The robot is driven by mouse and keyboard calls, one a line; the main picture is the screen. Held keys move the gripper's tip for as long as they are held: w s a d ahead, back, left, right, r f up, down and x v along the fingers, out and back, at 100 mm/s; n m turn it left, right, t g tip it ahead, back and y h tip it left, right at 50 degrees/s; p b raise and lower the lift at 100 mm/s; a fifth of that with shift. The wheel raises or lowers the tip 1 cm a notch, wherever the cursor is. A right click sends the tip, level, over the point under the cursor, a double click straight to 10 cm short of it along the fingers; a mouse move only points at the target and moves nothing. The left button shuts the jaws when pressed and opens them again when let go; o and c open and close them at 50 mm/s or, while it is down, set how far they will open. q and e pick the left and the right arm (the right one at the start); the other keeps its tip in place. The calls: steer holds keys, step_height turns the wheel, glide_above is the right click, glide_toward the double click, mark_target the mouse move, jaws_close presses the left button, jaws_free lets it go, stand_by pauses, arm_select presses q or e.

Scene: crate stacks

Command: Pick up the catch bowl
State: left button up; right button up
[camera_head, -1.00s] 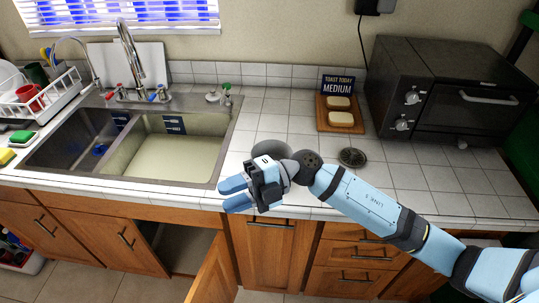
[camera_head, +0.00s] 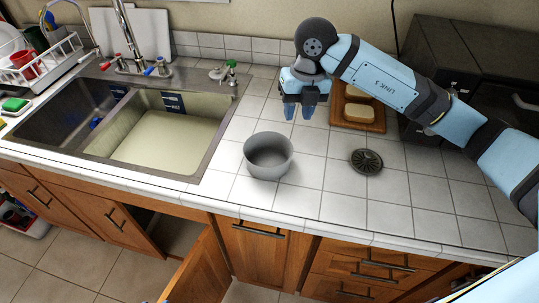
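The catch bowl (camera_head: 268,167), a grey round open bowl, stands upright on the white tiled counter, right of the sink. It looks empty. My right gripper (camera_head: 299,112) points down above the counter, behind and a little to the right of the bowl, apart from it. Its two blue fingers are spread with a gap between them, and nothing shows in it. My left gripper does not show; a blue piece at the bottom right edge is part of me.
A double sink (camera_head: 120,125) lies to the left. A dark round drain strainer (camera_head: 366,161) lies right of the bowl. A cabinet door (camera_head: 200,268) hangs open below.

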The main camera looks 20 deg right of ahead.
glide_above(288, 153)
steer(key=f, duration=0.8)
steer(key=shift+w+d, duration=0.25)
steer(key=shift+d, duration=0.15)
steer(key=shift+s+a+f+p, duration=0.1)
steer(key=shift+a+f+p, duration=0.1)
steer(key=shift+f, duration=1.15)
steer(key=shift+s+a+f+p, duration=0.1)
steer(key=shift+a+f+p, duration=0.1)
steer(key=shift+f, duration=1.15)
jaws_close()
